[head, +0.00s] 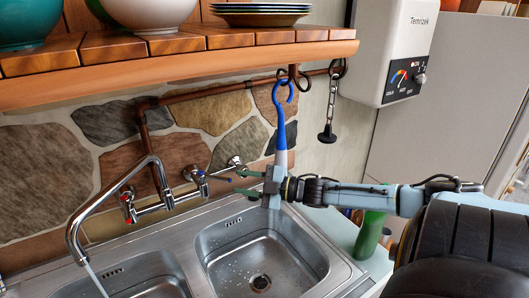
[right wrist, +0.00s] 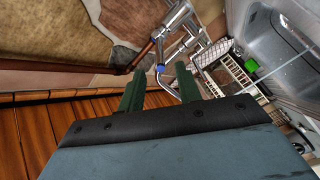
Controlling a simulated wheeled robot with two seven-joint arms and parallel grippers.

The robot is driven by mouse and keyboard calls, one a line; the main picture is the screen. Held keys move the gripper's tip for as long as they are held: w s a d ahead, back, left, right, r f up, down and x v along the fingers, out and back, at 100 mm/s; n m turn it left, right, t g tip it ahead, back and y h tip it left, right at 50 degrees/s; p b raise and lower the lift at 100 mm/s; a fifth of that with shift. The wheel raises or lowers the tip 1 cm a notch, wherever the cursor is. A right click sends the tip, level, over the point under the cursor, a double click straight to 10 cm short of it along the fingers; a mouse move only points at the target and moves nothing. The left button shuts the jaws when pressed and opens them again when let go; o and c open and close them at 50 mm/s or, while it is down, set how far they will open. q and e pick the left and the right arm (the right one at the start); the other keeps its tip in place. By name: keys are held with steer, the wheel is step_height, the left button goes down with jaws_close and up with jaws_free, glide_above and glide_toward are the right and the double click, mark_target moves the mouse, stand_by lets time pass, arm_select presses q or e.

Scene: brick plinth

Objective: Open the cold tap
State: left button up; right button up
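The chrome mixer tap (head: 165,200) is mounted on the stone wall above the sink. Its blue-marked cold knob (head: 199,178) is on the right and its red-marked hot knob (head: 127,198) on the left. My right gripper (head: 236,182) is open and empty, with its green fingers pointing left towards the cold knob, a short gap apart from it. In the right wrist view, the blue mark (right wrist: 160,68) shows between and just beyond the two fingertips (right wrist: 157,78). A pale streak, seemingly water, hangs below the curved spout (head: 90,215). My left gripper is not in view.
A wooden shelf (head: 190,63) with bowls and plates runs above. A blue-topped hanging utensil (head: 281,130) and a black plug on a chain (head: 328,130) hang under it near my right gripper. A steel double sink (head: 215,225) lies below; a green bottle (head: 370,235) stands right.

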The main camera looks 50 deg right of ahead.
steer(key=shift+p+v, duration=0.5)
steer(key=shift+v, duration=2.2)
